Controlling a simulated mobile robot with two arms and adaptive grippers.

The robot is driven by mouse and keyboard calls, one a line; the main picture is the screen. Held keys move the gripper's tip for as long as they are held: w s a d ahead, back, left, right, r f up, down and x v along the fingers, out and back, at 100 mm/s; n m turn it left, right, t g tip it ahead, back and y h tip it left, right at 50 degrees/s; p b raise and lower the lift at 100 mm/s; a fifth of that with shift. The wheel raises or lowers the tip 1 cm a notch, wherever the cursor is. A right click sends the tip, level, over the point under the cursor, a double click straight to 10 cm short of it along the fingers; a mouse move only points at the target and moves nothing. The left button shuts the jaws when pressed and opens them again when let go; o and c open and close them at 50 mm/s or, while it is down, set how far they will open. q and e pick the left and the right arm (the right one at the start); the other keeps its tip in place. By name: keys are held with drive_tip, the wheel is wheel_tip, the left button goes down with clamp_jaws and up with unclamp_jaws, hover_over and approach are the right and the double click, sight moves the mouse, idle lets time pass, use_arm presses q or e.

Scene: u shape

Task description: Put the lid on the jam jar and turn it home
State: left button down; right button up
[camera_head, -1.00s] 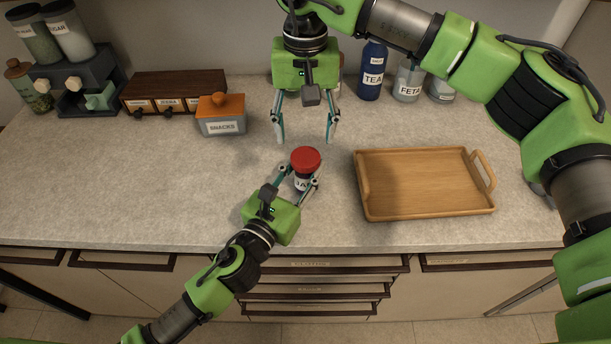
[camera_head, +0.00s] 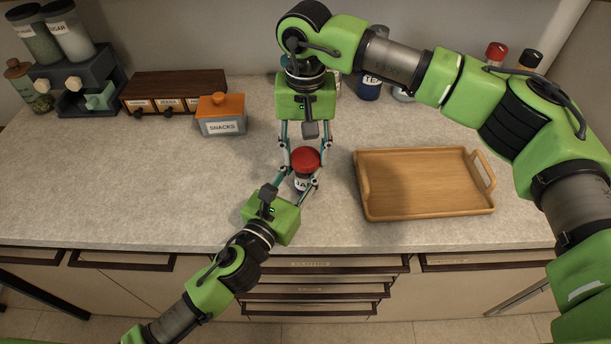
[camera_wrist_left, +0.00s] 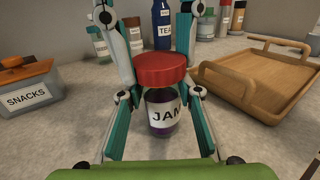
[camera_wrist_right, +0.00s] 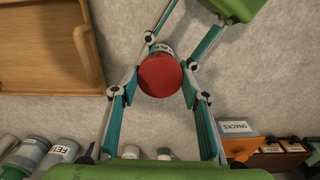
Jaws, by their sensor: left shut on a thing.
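The jam jar (camera_head: 301,184) stands upright on the counter with its red lid (camera_head: 305,160) resting on top. Both also show in the left wrist view, the jar with its JAM label (camera_wrist_left: 164,113) and the lid (camera_wrist_left: 160,69) above it. My left gripper (camera_head: 298,176) is shut on the jar's body from the front. My right gripper (camera_head: 305,168) reaches in from behind and above, open, with one finger on each side of the lid. In the right wrist view the lid (camera_wrist_right: 160,75) lies between its fingertips, with small gaps visible.
A wooden tray (camera_head: 425,211) lies to the right of the jar. The snacks box (camera_head: 222,127) stands to the left, with a small drawer unit (camera_head: 190,82) behind it. A tea canister (camera_head: 369,88) is at the back.

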drive_tip(key=m, duration=0.3)
drive_tip(key=shift+m, duration=0.4)
drive_tip(key=m, duration=0.9)
drive_tip(key=shift+f+m, duration=0.1)
drive_tip(key=shift+m, duration=0.2)
drive_tip(key=m, duration=0.3)
drive_tip(key=shift+m, duration=0.4)
drive_tip(key=m, duration=0.5)
drive_tip(key=shift+m, duration=0.3)
drive_tip(key=m, duration=0.4)
drive_tip(key=shift+f, duration=0.1)
drive_tip(key=m, duration=0.8)
drive_tip(key=shift+m, duration=0.4)
drive_tip(key=o, duration=1.3)
